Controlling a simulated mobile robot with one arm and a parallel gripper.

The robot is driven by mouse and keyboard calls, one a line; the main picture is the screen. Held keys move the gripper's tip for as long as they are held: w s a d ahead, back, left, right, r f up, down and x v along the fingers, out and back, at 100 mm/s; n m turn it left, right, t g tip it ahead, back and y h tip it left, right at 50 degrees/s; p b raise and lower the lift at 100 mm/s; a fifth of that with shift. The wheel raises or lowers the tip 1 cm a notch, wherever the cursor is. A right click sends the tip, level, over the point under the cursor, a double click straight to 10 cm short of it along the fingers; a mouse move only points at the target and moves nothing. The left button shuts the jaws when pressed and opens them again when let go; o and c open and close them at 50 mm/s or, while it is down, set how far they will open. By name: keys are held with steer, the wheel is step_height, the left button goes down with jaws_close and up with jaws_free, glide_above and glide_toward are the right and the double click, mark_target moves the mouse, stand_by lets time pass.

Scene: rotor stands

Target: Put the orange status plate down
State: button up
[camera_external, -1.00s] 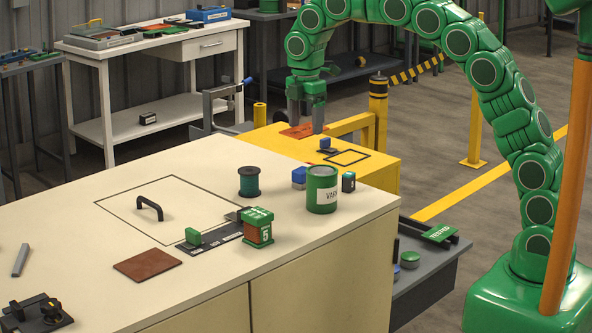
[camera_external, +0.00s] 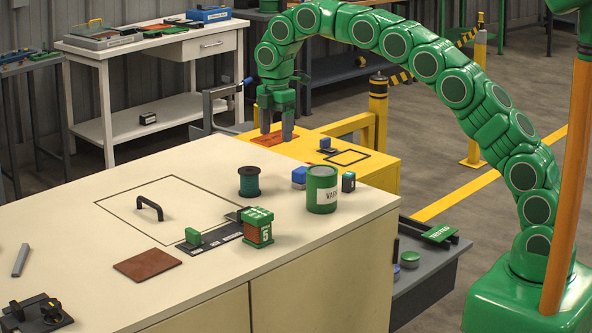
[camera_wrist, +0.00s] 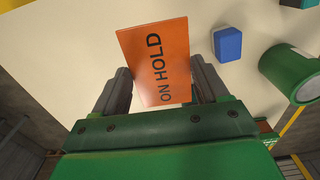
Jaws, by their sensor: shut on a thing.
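The orange status plate (camera_external: 270,139), a flat sheet with black "ON HOLD" lettering, is between the fingers of my gripper (camera_external: 277,127). In the wrist view the plate (camera_wrist: 155,62) lies tilted between both dark fingers, its lettering readable. My gripper is shut on it and points down, near the far edge of the cream bench (camera_external: 95,240) in the external view. The cream surface shows behind the plate in the wrist view. I cannot tell the exact height of the plate above it.
A green can (camera_external: 322,189), a blue block (camera_external: 299,177) and a dark spool (camera_external: 249,181) stand on the bench. A black handle (camera_external: 150,207) and a brown square (camera_external: 147,264) are further left. A yellow stand (camera_external: 372,172) with a black outlined rectangle is behind.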

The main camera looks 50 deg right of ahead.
steer(key=shift+w+a+f, duration=0.15)
steer(key=shift+w+f, duration=0.7)
steer(key=shift+f, duration=0.1)
steer(key=shift+w+a+f, duration=0.2)
steer(key=shift+w+f, duration=0.65)
steer(key=shift+f, duration=0.15)
steer(key=shift+w+a+f, duration=0.15)
steer(key=shift+w+f, duration=0.7)
steer(key=shift+f, duration=0.1)
steer(key=shift+w+f, duration=0.15)
steer(key=shift+f, duration=1.6)
steer(key=o, duration=1.1)
steer(key=shift+f, duration=0.1)
step_height(320, 180, up, 8)
steer(key=shift+f, duration=0.1)
